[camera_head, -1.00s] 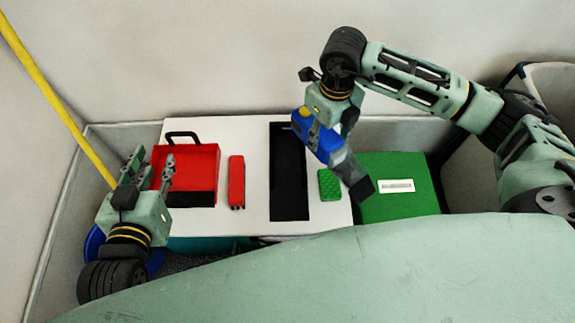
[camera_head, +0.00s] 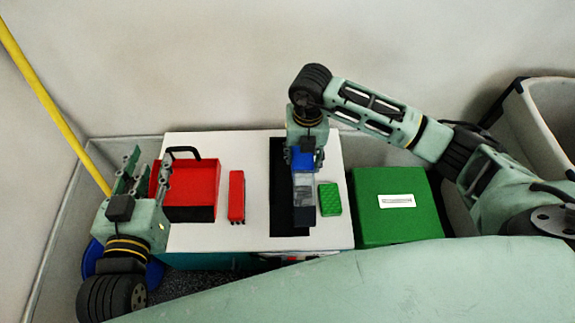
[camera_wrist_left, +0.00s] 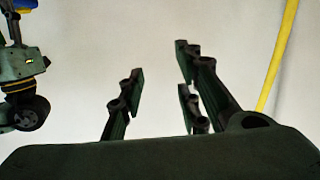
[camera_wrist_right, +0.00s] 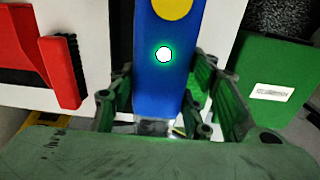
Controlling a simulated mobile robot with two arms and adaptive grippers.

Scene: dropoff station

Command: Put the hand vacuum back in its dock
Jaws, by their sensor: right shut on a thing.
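The hand vacuum (camera_head: 303,185) has a blue body and a clear grey nose. My right gripper (camera_head: 301,158) is shut on its blue body, which also fills the middle of the right wrist view (camera_wrist_right: 163,85) with a lit round button. The vacuum lines up over the black dock (camera_head: 280,217), a long dark slot in the white table top. Its nose points toward the front edge. I cannot tell whether it touches the dock floor. My left gripper (camera_head: 147,175) is open and empty at the left, near the red box; its fingers also show in the left wrist view (camera_wrist_left: 155,95).
A red open box (camera_head: 190,187) with a black handle, a red brush (camera_head: 236,195) and a green sponge (camera_head: 330,198) lie on the white table (camera_head: 257,170). A green box (camera_head: 397,207) stands at right. A yellow pole (camera_head: 50,100) leans at left.

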